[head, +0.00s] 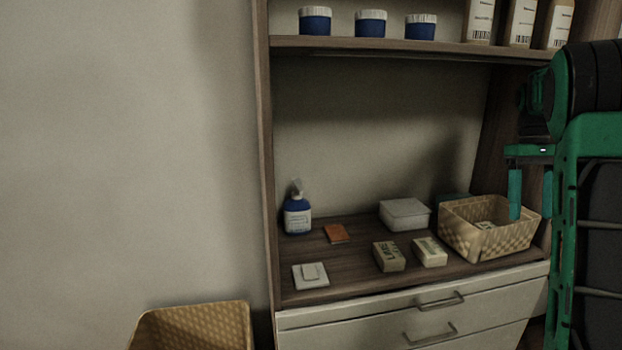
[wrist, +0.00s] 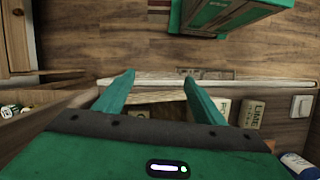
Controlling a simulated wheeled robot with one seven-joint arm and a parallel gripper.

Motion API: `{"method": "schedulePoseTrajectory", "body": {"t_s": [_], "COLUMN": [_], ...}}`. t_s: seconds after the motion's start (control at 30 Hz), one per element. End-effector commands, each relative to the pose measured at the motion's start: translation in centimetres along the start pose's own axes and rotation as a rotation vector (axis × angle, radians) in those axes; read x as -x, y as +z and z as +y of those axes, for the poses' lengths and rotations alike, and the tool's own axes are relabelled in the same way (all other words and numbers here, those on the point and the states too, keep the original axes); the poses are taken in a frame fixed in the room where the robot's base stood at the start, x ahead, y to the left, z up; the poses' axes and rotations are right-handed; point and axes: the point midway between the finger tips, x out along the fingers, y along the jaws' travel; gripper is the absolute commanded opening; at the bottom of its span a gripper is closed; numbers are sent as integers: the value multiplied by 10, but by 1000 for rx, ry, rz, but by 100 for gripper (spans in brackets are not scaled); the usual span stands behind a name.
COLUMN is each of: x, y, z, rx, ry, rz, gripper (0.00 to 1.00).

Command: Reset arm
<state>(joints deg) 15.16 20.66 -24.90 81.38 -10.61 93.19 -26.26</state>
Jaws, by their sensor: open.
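My gripper (head: 531,203) is at the right of the head view, fingers pointing down, in front of the wicker basket on the shelf unit. Its two teal fingers are apart with nothing seen between them. In the wrist view my gripper (wrist: 160,76) is also open and empty, with the pale front edge of the counter (wrist: 150,83) across the view by the fingertips. Part of my arm hides the right side of the shelf unit. Whether the left finger touches the basket cannot be told.
The wicker basket (head: 468,236) holds light items. Two soap boxes (head: 389,257) (head: 430,251), a white box (head: 404,214), an orange packet (head: 337,234), a white dish (head: 310,276) and a blue bottle (head: 297,215) stand on the counter. Jars (head: 370,23) line the shelf above.

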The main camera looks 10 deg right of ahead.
Motion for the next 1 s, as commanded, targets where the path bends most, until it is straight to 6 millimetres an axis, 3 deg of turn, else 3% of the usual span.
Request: {"method": "schedulePoseTrajectory", "body": {"t_s": [0.17, 0.47, 0.8, 1.0], "x": [-10, -53, -134, -182], "y": [31, 100, 184, 222], "z": [-26, -86, -148, -171], "rx": [-70, -228, -394, -468], "ry": [-33, -84, -96, -84], "rz": [57, 153, 233, 267], "gripper": [63, 63, 63, 63]}}
